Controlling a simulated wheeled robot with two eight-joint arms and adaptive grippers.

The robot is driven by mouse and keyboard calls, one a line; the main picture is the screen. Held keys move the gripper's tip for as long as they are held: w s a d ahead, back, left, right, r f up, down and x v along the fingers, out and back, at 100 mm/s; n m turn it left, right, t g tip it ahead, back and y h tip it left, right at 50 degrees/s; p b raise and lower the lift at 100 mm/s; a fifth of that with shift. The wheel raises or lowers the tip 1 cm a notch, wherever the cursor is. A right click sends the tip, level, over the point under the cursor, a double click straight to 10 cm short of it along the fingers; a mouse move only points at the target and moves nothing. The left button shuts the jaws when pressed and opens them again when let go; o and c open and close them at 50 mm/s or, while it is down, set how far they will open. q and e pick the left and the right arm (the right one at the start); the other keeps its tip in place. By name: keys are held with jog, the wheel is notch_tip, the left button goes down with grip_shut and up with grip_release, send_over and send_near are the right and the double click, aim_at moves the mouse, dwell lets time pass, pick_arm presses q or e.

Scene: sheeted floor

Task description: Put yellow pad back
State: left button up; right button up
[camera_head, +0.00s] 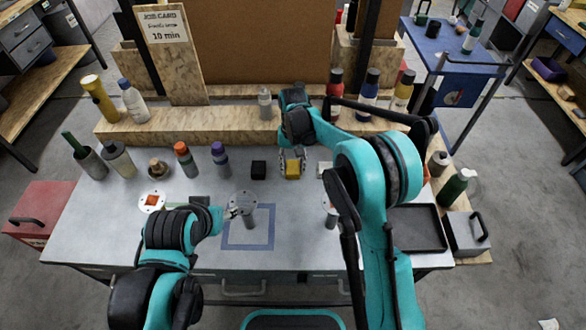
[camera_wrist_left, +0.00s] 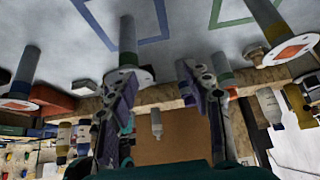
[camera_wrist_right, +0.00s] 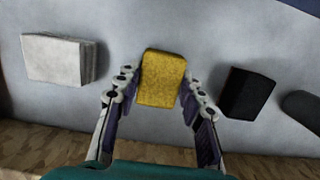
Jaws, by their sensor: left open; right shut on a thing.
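The yellow pad (camera_head: 292,169) is at the back middle of the grey table. My right gripper (camera_head: 292,158) is shut on it, one finger on each side, as the right wrist view shows with the yellow pad (camera_wrist_right: 162,80) between the fingertips. I cannot tell whether the pad touches the table. A black pad (camera_head: 258,170) and a white pad (camera_head: 324,170) lie apart on either side; the right wrist view shows the black pad (camera_wrist_right: 247,92) and the white pad (camera_wrist_right: 58,60) too. My left gripper (camera_head: 230,212) is open beside a round-topped post (camera_head: 243,200). Its spread fingers show in the left wrist view (camera_wrist_left: 160,92).
Another round-topped post (camera_head: 152,202) with an orange square stands at left; a third (camera_head: 330,212) is partly hidden by my right arm. A blue outline (camera_head: 248,246) marks the table. Bottles line the left back, and a dark tray (camera_head: 418,228) is at right. A wooden ledge (camera_head: 190,126) runs behind.

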jog(key=shift+f, duration=0.15)
jog(key=o, duration=1.2)
